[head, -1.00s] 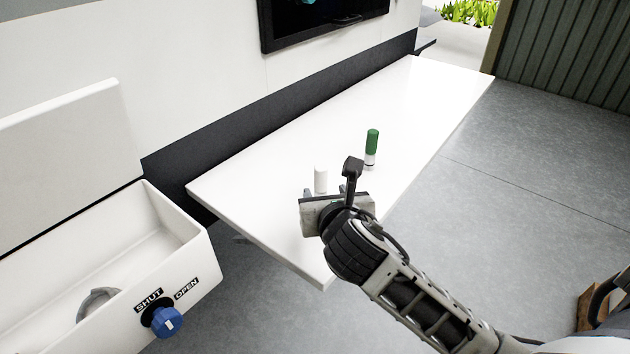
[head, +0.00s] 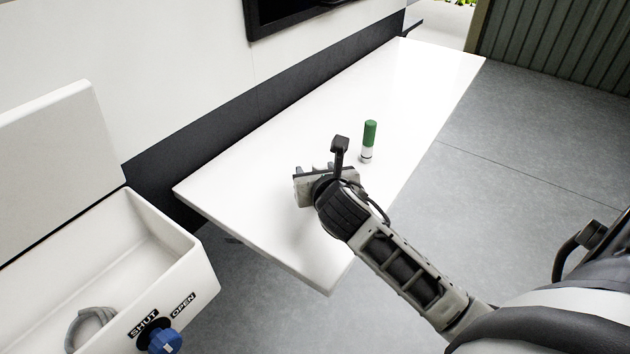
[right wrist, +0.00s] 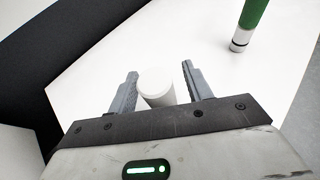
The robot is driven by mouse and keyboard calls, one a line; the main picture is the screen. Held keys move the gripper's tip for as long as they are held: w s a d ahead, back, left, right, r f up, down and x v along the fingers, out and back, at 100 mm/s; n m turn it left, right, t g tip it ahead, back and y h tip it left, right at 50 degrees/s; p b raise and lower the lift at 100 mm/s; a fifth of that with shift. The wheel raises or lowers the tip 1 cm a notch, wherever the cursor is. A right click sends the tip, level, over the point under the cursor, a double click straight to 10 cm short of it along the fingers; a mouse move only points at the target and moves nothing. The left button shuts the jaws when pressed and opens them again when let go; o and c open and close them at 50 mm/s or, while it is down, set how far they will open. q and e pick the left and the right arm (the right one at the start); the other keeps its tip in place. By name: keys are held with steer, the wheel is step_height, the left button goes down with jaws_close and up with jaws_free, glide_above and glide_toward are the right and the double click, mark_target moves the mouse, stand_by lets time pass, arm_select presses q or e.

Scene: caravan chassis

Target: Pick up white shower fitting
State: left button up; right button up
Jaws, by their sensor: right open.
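The white shower fitting (right wrist: 157,86), a small white cylinder, stands on the white table in the right wrist view. It is between the two fingers of my right gripper (right wrist: 160,88), which is open, with a gap showing on each side. In the head view my right gripper (head: 318,170) is over the table and hides the fitting. My left gripper is not in view.
A green and white cylinder (head: 369,141) stands on the white table (head: 255,205), beyond and to the right of my gripper; it also shows in the right wrist view (right wrist: 248,22). A white basin (head: 185,285) with a grey hose-like piece (head: 88,325) and a blue knob (head: 163,341) is at lower left.

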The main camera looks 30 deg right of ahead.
jaws_close()
steer(key=shift+r, duration=0.1)
